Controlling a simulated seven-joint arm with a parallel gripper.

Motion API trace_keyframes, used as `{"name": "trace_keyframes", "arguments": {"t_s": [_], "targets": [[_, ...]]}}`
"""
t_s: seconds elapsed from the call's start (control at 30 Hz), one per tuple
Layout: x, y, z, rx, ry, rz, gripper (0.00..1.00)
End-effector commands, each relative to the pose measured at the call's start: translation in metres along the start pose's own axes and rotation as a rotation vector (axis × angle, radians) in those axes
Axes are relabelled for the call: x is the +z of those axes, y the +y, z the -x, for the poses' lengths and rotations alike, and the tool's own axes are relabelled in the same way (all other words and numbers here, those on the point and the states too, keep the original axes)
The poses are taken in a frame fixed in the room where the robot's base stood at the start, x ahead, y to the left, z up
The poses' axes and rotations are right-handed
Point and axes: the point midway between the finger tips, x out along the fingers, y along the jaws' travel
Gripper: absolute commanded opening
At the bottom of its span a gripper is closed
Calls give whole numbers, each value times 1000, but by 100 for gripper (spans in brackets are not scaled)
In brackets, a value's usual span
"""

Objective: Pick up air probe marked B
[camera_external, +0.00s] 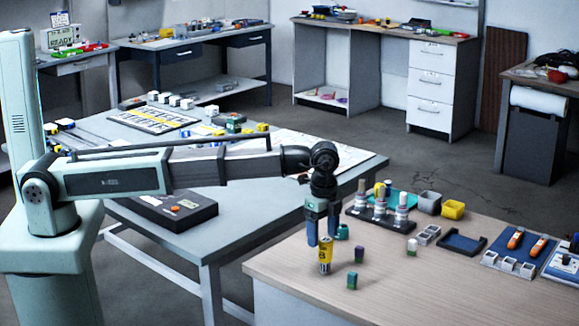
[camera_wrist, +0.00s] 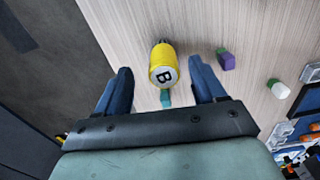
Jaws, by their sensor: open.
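The air probe marked B (camera_external: 325,254) is a yellow cylinder with a dark letter B and a grey lower end. It stands on the wooden table near its left edge. In the wrist view its yellow body and pale top with a black B (camera_wrist: 164,67) show between and just beyond my fingertips. My gripper (camera_external: 323,240) is open, pointing down, with its blue fingers on either side of the probe's upper part. In the wrist view my gripper (camera_wrist: 160,80) holds nothing, and gaps show on both sides of the probe.
A purple-topped block (camera_external: 359,253) and a green block (camera_external: 352,281) stand close right of the probe. A teal piece (camera_external: 343,232) is just behind it. A white-and-green cylinder (camera_external: 412,247) and a dark rack of probes (camera_external: 382,215) are farther right. The table front is clear.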

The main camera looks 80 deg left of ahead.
Motion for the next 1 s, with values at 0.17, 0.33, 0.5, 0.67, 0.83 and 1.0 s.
{"name": "trace_keyframes", "arguments": {"t_s": [0.17,0.33,0.5,0.67,0.83,1.0], "targets": [[-1,0,-5,1,-1,0,69],[-4,-2,-20,1,-1,0,69],[-7,-4,-42,2,-2,1,69],[-7,-4,-54,1,-1,0,69],[-7,-4,-54,0,0,0,69],[-7,-4,-54,0,0,0,57]]}}
